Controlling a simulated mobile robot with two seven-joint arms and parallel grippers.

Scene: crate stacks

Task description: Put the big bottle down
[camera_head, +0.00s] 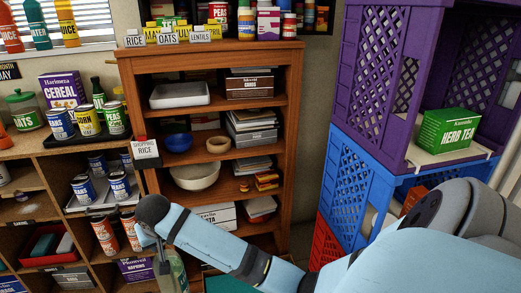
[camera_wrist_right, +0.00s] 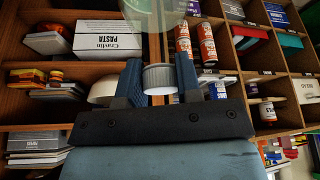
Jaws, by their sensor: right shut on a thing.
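The big bottle (camera_head: 178,272) is greenish and partly see-through. It shows at the bottom of the head view, cut off by the frame edge and partly hidden by my right arm. In the right wrist view its white ribbed cap (camera_wrist_right: 159,78) sits between the two blue fingers of my right gripper (camera_wrist_right: 159,82), which is shut on it. The clear body (camera_wrist_right: 150,14) runs out of the top of that view. In the head view the right gripper (camera_head: 162,252) is small and dark, in front of the shelves. My left gripper is not in view.
A wooden bookcase (camera_head: 291,100) with bowls, boxes and books stands behind the bottle. Left is a cubby shelf (camera_head: 45,150) with cans and trays. Stacked purple (camera_head: 350,60) and blue (camera_head: 340,185) crates stand right, holding a green tea box (camera_head: 447,130). No clear surface shows beneath the bottle.

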